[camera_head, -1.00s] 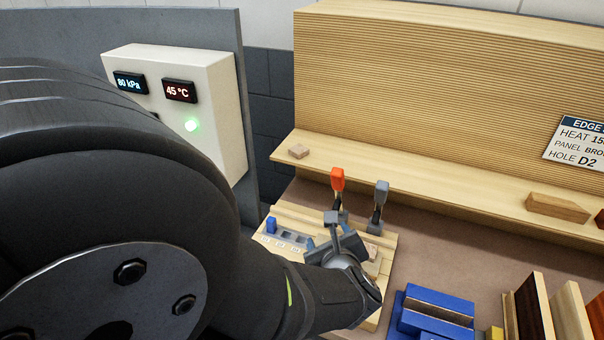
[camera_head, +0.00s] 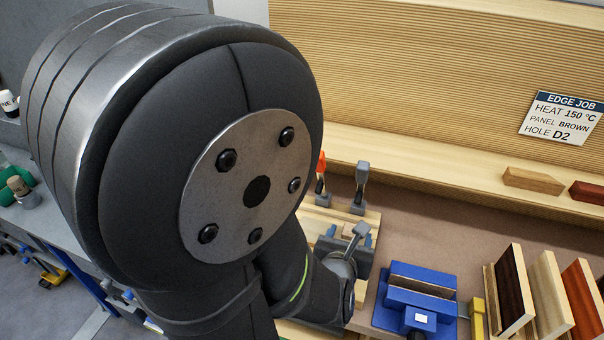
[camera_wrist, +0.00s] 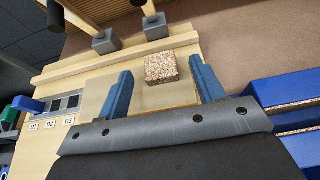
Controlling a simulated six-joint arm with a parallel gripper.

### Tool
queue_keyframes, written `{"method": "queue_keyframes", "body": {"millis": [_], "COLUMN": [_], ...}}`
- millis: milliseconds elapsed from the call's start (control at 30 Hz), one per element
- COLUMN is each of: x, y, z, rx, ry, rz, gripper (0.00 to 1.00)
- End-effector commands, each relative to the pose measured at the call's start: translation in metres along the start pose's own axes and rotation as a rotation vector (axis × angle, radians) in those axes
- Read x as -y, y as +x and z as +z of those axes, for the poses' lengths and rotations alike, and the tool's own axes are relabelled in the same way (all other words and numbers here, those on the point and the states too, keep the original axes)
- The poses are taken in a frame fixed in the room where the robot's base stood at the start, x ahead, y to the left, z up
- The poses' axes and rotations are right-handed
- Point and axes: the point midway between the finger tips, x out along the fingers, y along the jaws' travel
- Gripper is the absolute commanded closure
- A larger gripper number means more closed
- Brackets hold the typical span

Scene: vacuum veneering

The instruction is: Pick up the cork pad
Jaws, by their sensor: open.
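The cork pad (camera_wrist: 161,68) is a small speckled brown block in the wrist view. It lies on the pale wooden board, close to the board's edge. My gripper (camera_wrist: 160,80) is open, with its two blue fingers apart, one on each side of the pad's near end as seen in the picture. Nothing is held between the fingers. I cannot tell whether the fingers are level with the pad or above it. In the head view my gripper (camera_head: 345,250) is over the wooden board, and my arm hides much of that area.
Two toggle clamps (camera_head: 361,186) stand behind the board. A blue vise-like block (camera_head: 418,297) is to the right, with upright wood panels (camera_head: 513,285) beyond it. A job sign (camera_head: 560,118) is on the back wall.

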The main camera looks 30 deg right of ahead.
Motion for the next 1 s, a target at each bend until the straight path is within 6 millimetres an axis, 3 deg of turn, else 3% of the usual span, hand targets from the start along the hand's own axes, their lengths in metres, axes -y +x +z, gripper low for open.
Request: {"method": "queue_keyframes", "body": {"millis": [200, 567, 600, 833, 1000], "x": [0.0, 0.0, 0.0, 0.0, 0.0], "y": [0.015, 0.019, 0.019, 0.019, 0.019], "z": [0.0, 0.0, 0.0, 0.0, 0.0], "rx": [0.0, 0.001, 0.001, 0.001, 0.001], "ry": [0.0, -0.001, -0.001, -0.001, -0.001], "rz": [0.002, 0.0, 0.0, 0.0, 0.0], "gripper": [0.38, 0.38, 0.4, 0.85, 0.86]}}
